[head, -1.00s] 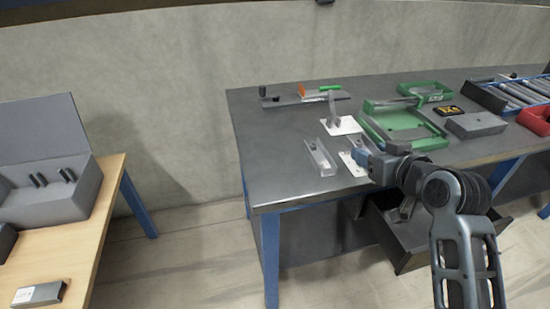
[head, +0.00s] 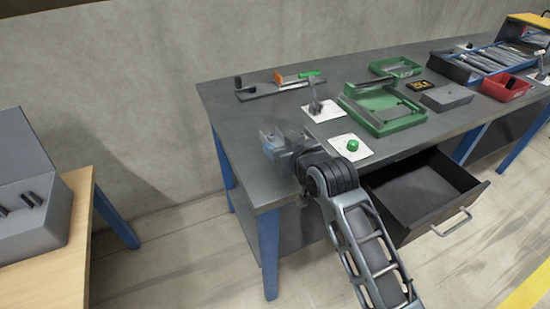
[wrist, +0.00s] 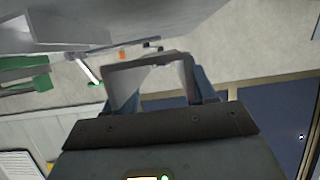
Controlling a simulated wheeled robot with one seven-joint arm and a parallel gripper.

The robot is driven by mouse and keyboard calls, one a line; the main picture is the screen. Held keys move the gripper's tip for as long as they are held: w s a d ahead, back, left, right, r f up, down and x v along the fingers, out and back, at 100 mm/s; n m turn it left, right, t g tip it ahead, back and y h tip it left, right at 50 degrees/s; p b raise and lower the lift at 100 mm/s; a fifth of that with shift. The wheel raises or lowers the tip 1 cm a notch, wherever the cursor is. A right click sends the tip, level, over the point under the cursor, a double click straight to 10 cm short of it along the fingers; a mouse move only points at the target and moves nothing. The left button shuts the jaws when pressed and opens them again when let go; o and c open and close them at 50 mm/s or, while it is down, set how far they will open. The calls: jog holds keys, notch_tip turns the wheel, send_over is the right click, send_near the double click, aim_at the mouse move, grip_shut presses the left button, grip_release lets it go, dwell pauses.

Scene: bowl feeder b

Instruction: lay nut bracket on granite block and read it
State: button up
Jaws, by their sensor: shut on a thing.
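The nut bracket (head: 271,143) is a grey metal angled piece, held at the left front part of the dark workbench. My gripper (head: 282,147) is shut on it, and the arm hides part of it in the head view. In the wrist view the bracket (wrist: 150,72) shows as a bent plate between the bluish fingers (wrist: 165,95). I cannot tell how far it is above the bench. A plain grey block (head: 447,97), which looks like the granite block, lies on the bench right of the green tray, apart from my gripper.
White plates carry an upright lever (head: 315,98) and a green knob (head: 352,146). A drawer (head: 424,189) stands open below. A red bin (head: 505,88) is at right.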

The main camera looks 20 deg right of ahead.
jog(key=shift+w+a+f, duration=0.3)
jog(key=shift+a+f, duration=0.15)
jog(key=shift+a, duration=0.15)
jog(key=shift+f, duration=2)
jog(key=shift+f, duration=0.2)
jog(key=o, duration=1.1)
jog(key=shift+r, duration=0.1)
